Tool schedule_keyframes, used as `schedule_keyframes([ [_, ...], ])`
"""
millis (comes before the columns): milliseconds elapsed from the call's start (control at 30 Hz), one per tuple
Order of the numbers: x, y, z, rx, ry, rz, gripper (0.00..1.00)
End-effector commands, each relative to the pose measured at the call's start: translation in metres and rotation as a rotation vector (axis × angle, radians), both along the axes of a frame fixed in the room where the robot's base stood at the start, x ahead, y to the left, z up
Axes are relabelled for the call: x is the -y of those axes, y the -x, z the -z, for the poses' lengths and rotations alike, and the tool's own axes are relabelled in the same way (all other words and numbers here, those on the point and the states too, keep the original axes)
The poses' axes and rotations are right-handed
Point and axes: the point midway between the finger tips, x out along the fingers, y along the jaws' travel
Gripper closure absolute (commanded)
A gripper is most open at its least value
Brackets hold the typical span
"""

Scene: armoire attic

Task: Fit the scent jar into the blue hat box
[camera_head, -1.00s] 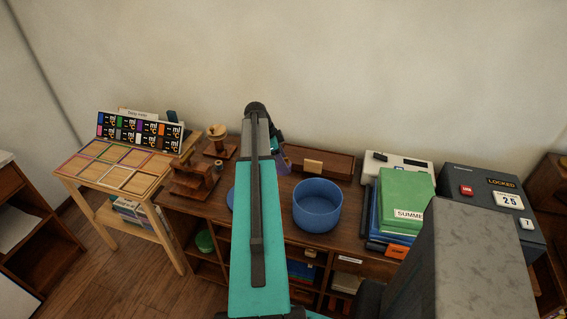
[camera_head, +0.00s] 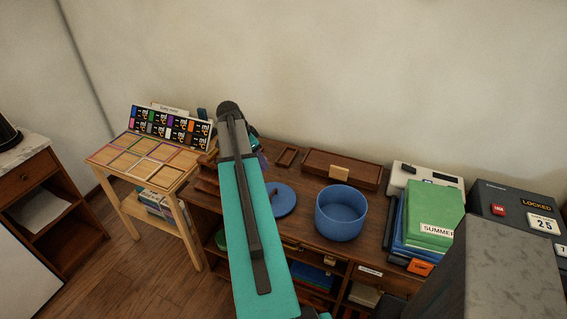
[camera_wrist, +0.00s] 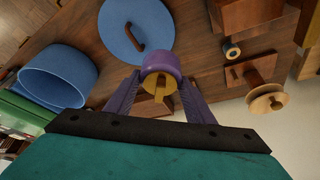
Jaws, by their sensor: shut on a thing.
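The blue hat box (camera_head: 341,222) stands open on the wooden cabinet top, right of my arm. It also shows at the left of the wrist view (camera_wrist: 55,88). Its round blue lid (camera_head: 284,203) lies flat to its left; the lid and its brown handle show at the top of the wrist view (camera_wrist: 122,25). My gripper (camera_wrist: 160,82) is shut on the purple scent jar (camera_wrist: 161,62), which has a gold part facing the camera. In the head view my arm mostly hides the gripper and jar. The jar appears apart from the box.
A brown wooden box (camera_head: 342,168) and a small tray (camera_head: 287,156) stand behind. Green and blue folders (camera_head: 432,212) and a dark locked case (camera_head: 512,205) are at right. Wooden stands with spools (camera_wrist: 262,102) are at right in the wrist view. A sorting table (camera_head: 140,158) stands left.

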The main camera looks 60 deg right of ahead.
Motion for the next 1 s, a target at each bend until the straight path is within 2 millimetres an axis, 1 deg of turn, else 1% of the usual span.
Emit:
schedule_keyframes([
  [33, -0.012, -0.015, -0.004, 0.002, 0.002, -0.053, 0.88],
  [100, -0.028, -0.034, -0.008, 0.003, 0.002, -0.126, 0.88],
  [267, -0.065, -0.076, -0.02, 0.001, 0.002, -0.296, 0.88],
  [500, -0.127, -0.133, -0.038, 0.002, 0.002, -0.557, 0.88],
  [567, -0.145, -0.147, -0.042, 0.001, 0.002, -0.623, 0.88],
  [600, -0.157, -0.156, -0.045, 0.003, 0.002, -0.668, 0.88],
  [767, -0.205, -0.187, -0.057, 0.002, 0.002, -0.849, 0.88],
  [800, -0.219, -0.194, -0.06, 0.002, 0.002, -0.896, 0.88],
  [967, -0.271, -0.22, -0.072, 0.003, 0.002, -1.08, 0.88],
  [1000, -0.285, -0.226, -0.075, 0.003, 0.003, -1.126, 0.88],
])
